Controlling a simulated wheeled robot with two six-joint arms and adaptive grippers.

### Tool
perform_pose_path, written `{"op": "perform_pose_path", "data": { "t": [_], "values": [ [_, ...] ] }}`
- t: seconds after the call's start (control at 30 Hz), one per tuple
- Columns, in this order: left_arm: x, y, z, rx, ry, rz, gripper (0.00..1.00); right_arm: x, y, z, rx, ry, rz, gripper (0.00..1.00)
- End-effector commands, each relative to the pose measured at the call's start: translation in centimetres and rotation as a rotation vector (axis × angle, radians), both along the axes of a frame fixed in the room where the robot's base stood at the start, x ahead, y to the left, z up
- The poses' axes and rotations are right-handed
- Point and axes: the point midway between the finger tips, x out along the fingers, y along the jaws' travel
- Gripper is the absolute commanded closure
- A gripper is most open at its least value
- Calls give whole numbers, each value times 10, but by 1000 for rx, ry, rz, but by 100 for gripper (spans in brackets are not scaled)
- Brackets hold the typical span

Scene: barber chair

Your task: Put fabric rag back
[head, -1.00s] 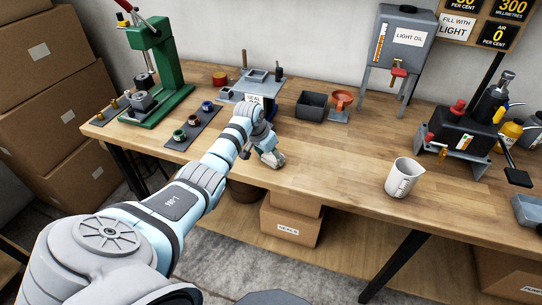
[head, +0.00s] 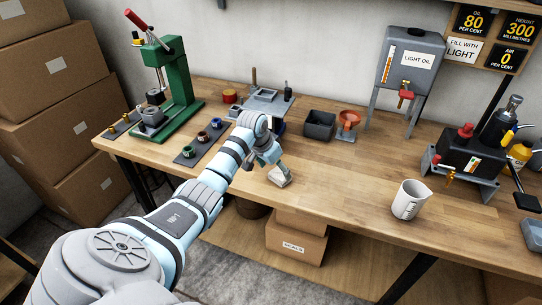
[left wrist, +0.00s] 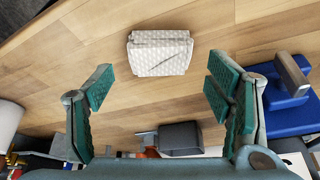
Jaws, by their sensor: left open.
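The fabric rag (head: 280,177) is a pale, folded, quilted pad lying on the workbench (head: 340,195) near its front edge. In the left wrist view the rag (left wrist: 160,53) lies flat on the wood, ahead of the fingertips. My left gripper (head: 265,160) is just behind and above the rag in the head view. Its green-padded fingers stand wide apart in the left wrist view (left wrist: 158,85), with nothing between them. My right gripper is not in view.
A blue-based stand (left wrist: 288,105) is close beside the gripper. A dark bin (head: 319,125) and a red funnel (head: 348,121) stand behind. A white measuring jug (head: 408,199) is to the right; the bench between it and the rag is clear.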

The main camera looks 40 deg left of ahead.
Motion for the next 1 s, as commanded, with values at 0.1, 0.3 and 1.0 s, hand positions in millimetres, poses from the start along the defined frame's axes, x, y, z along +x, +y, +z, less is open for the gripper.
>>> {"op": "perform_pose_path", "data": {
  "t": [0.1, 0.3, 1.0],
  "values": [
    [-13, 2, 36, 6, -3, -1, 27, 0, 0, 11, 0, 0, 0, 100],
    [-28, 2, 70, 2, -1, 0, 27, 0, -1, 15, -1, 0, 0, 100],
    [-38, -10, 55, 19, 17, -20, 27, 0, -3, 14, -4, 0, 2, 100]
  ]
}}
